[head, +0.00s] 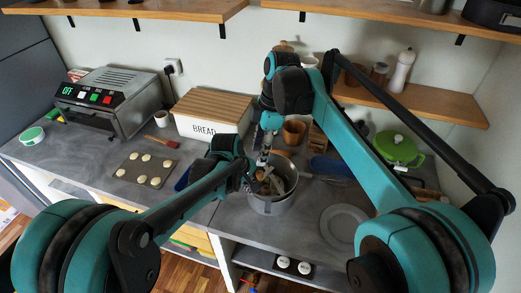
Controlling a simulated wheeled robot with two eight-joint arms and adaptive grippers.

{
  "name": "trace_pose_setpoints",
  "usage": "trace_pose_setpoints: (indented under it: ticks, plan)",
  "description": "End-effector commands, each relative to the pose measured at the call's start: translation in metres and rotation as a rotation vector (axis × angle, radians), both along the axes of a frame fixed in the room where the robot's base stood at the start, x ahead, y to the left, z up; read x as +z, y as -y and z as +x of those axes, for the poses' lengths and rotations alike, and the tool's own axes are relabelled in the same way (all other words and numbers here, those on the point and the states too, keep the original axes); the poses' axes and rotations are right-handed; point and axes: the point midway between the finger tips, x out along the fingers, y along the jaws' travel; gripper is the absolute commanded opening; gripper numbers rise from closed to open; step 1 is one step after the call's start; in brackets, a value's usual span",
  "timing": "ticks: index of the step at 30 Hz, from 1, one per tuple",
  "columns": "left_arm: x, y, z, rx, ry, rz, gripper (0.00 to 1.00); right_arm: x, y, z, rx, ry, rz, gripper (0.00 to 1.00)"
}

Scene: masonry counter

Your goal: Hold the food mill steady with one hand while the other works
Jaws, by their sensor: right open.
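The food mill (273,206) appears to be the grey pot-like vessel standing on the counter at the centre. Brownish contents or parts show inside it, partly covered by my grippers. My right gripper (263,158) points down from above at the back left of its rim and is open. My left gripper (249,183) is at the vessel's left rim, small and dark. I cannot tell whether its fingers are open or shut, or whether they touch the rim.
A white bread bin (207,127) with a wooden lid stands behind on the left. A tray of pale rounds (144,171) and a grey toaster oven (130,112) are further left. A grey plate (344,228) lies to the right; a green pot (397,149) stands behind it.

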Motion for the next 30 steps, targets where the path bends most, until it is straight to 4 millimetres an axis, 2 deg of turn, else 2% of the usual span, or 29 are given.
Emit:
trace_pose_setpoints:
  ticks: [21, 30]
  plan:
    - [0.000, 0.000, 0.000, -0.001, 0.000, 0.000, 0.00, -0.081, 0.000, 0.000, -0.001, 0.000, -0.001, 0.41]
    - [0.000, 0.000, 0.000, -0.001, 0.000, 0.000, 0.00, -0.096, 0.000, 0.000, -0.001, 0.000, -0.001, 0.41]
